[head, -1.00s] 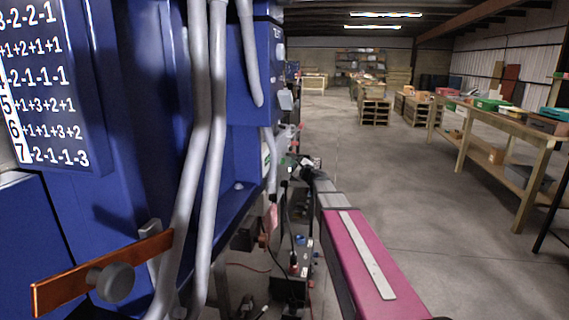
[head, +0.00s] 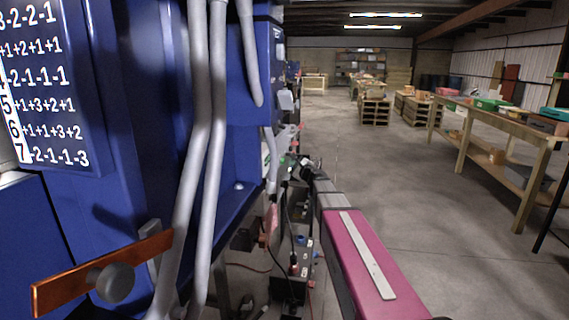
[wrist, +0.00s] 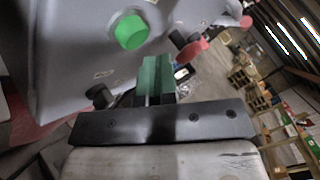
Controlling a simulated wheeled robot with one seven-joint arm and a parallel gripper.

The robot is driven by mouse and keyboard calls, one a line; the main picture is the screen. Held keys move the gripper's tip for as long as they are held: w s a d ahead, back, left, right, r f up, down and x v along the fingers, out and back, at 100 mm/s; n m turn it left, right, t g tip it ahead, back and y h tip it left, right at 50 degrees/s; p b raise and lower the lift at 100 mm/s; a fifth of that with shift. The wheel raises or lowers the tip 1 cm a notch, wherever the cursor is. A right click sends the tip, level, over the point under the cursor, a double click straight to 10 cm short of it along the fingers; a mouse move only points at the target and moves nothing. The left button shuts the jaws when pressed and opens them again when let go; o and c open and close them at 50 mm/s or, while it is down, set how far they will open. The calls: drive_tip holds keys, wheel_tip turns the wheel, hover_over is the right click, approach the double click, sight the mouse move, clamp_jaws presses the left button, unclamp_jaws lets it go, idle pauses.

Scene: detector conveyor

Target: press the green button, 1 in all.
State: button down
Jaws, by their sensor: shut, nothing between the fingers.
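The green button (wrist: 131,32) is a round raised cap on a light grey panel (wrist: 75,50), in the upper left of the wrist view. My gripper (wrist: 156,62) shows below it and slightly right, with its dark green fingers together and nothing between them. In the wrist picture the fingertips lie below the button, with a strip of grey panel showing between; I cannot tell the depth gap. In the head view the far end of my arm is small beside the blue machine, and the button cannot be made out clearly.
A red knob (wrist: 194,50) and dark knobs sit near the button. In the head view, a blue machine (head: 140,120) with grey pipes (head: 205,130) stands left. A wooden bench (head: 500,125) stands right, with open floor between.

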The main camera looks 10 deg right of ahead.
drive_tip(key=shift+a, duration=0.1)
drive_tip(key=shift+w+a, duration=0.15)
drive_tip(key=shift+a, duration=0.2)
